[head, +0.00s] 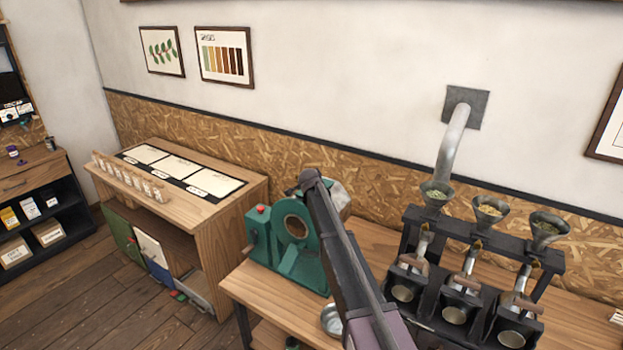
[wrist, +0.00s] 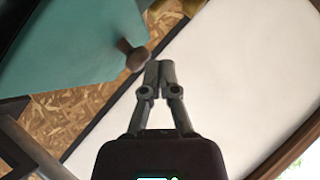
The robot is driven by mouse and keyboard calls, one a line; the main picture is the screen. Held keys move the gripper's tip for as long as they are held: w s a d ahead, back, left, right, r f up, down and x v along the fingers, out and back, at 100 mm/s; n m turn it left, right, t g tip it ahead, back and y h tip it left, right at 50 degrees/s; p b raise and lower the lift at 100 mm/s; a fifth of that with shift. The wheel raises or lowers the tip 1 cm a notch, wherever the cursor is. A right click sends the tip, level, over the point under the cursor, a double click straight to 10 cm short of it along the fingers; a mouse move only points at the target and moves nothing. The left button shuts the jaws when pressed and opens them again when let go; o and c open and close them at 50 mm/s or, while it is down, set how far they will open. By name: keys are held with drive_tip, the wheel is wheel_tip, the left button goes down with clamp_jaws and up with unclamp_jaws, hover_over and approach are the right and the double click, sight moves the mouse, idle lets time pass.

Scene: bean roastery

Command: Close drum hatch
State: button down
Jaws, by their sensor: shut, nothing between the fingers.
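The green drum roaster (head: 287,262) stands on a wooden bench in the head view. Its front has a round opening (head: 296,227) with a brown interior. My arm crosses in front of the machine's right side, hiding part of it, and I cannot make out the hatch there. In the wrist view my gripper (wrist: 159,66) is shut, its fingertips together and empty. A dark brown knob (wrist: 133,54) on a short stem stands just left of the fingertips, in front of a teal surface (wrist: 75,45). A small gap seems to separate fingertips and knob; contact is hard to judge.
A dark rack (head: 480,235) with funnels and cups stands right of the roaster. A metal bowl (head: 331,320) sits on the bench close to my arm. A wooden cabinet (head: 180,190) stands to the left, with open floor in front.

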drive_tip(key=shift+s+r+p, duration=0.1)
drive_tip(key=shift+r+p, duration=1.85)
drive_tip(key=shift+r, duration=0.05)
drive_tip(key=s+a+r+p, duration=0.4)
drive_tip(key=s+r+p, duration=0.2)
drive_tip(key=shift+s+r, duration=0.25)
drive_tip(key=shift+s, duration=0.05)
drive_tip(key=s+d+f+n+g+h+b, duration=0.2)
drive_tip(key=s+d+f+n+g+b, duration=0.3)
drive_tip(key=s+d+f+b, duration=1.1)
drive_tip(key=s+d+f+n+g+b, duration=0.1)
drive_tip(key=s+d+f+g+b, duration=0.1)
drive_tip(key=s+f, duration=0.4)
drive_tip(key=s+d+f+n+g+y+b, duration=0.1)
drive_tip(key=s+f, duration=0.5)
drive_tip(key=s, duration=0.6)
drive_tip(key=s+d+f+n+g+b, duration=0.3)
drive_tip(key=s+d+f+g+b, duration=0.1)
drive_tip(key=s, duration=0.6)
wheel_tip(320, 180, down, 2)
drive_tip(key=shift+d+f+y+b, duration=0.2)
drive_tip(key=shift+d+y+b, duration=0.2)
drive_tip(key=shift+d+b, duration=0.1)
